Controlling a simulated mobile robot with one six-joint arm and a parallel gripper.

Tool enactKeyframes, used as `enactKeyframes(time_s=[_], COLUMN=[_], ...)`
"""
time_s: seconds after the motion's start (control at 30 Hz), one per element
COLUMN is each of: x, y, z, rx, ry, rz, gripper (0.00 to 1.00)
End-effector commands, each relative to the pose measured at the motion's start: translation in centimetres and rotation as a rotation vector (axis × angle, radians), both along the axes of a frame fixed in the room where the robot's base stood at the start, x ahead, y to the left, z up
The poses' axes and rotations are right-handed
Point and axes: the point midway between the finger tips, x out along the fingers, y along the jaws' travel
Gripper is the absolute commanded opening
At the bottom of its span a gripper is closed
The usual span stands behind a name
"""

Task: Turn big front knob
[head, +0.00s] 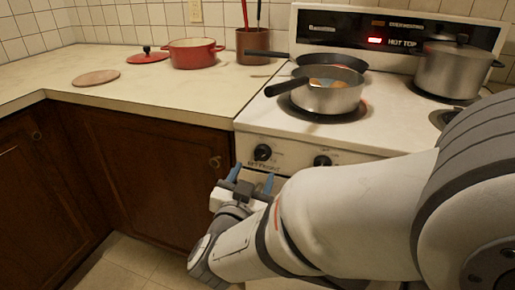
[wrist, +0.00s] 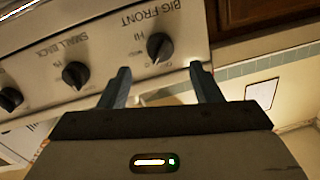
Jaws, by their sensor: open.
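The big front knob (wrist: 160,47) is a round black dial on the white stove panel, with the printed words BIG FRONT beside it in the wrist view. In the head view it is the leftmost knob (head: 262,152), near the stove's left edge. My gripper (head: 251,177) is just below and in front of it. In the wrist view my gripper (wrist: 160,69) is open and empty, its two dark fingers pointing at the panel. The knob lies ahead of the gap between the fingertips and appears apart from them. Its exact setting is hard to read.
A second knob (wrist: 76,74), labelled SMALL BACK, is close beside it. A saucepan (head: 328,93) and a dark frying pan (head: 338,62) sit on the burners, with a large pot (head: 452,72) at right. Brown cabinets (head: 140,175) stand left of the stove.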

Motion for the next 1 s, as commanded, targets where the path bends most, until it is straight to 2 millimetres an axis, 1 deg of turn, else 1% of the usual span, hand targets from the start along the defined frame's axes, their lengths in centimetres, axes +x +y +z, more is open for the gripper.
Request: enactKeyframes(time_s=[0.2, 0.43, 0.6, 0.83, 1.0], x=[3.1, 5.7, 6.4, 6.5, 6.5], y=[-1.0, -1.7, -1.8, -1.8, -1.7], z=[-0.2, -0.1, 0.0, 0.0, 0.0], rx=[0.003, 0.002, 0.002, 0.001, 0.001], ry=[0.0, 0.0, 0.0, 0.0, 0.0], rz=[-0.004, -0.001, 0.002, 0.003, 0.004], gripper=[0.58, 0.58, 0.58, 0.58, 0.44])
